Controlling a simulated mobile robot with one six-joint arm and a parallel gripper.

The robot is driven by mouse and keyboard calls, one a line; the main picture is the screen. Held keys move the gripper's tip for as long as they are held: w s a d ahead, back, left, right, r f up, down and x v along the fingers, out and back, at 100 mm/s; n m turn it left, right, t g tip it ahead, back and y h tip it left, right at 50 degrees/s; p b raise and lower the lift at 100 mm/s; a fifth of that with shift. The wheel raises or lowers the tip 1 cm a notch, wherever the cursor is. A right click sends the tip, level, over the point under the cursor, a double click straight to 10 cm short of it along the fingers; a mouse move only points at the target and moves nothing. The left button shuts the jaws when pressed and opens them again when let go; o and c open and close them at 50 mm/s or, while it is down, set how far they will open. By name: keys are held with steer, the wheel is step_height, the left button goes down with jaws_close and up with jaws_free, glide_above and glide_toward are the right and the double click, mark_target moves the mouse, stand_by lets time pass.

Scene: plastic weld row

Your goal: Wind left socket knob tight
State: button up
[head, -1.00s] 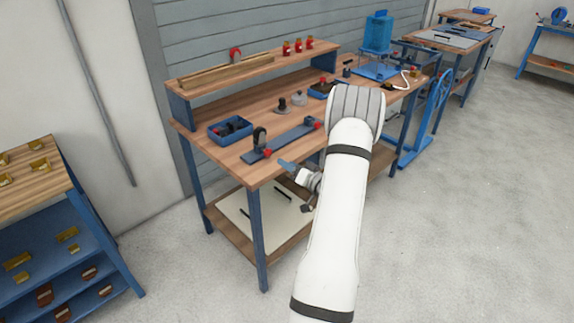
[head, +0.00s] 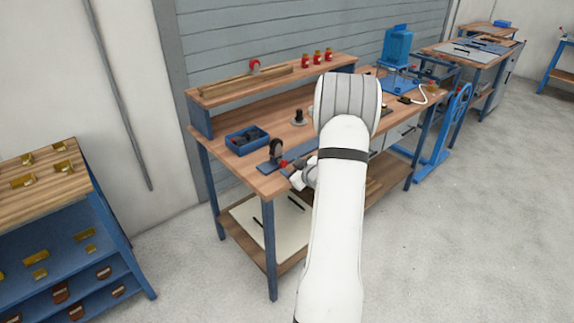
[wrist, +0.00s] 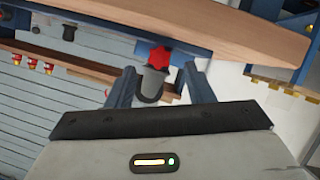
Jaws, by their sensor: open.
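A blue-grey bar with upright black holders lies along the front of the wooden bench; its left end (head: 268,167) shows in the head view. The left socket's red knob (head: 283,163) is at that end, facing the bench front. In the wrist view the red knob (wrist: 159,57) shows with a grey rounded part below it. My gripper (wrist: 160,78) is open, its two blue fingers on either side of the grey part and pointing toward the knob. I cannot tell whether they touch. In the head view my arm hides the rest of the bar and most of the gripper.
A blue bin (head: 246,139) with dark parts stands behind the bar. The bench's front edge (wrist: 250,30) runs close to my gripper. A raised shelf (head: 270,82) with red jars is at the back.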

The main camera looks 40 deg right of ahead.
mark_target(285, 164)
steer(key=x, duration=0.4)
steer(key=shift+c, duration=0.6)
steer(key=c, duration=0.9)
steer(key=shift+r+p, duration=0.1)
steer(key=shift+p, duration=0.25)
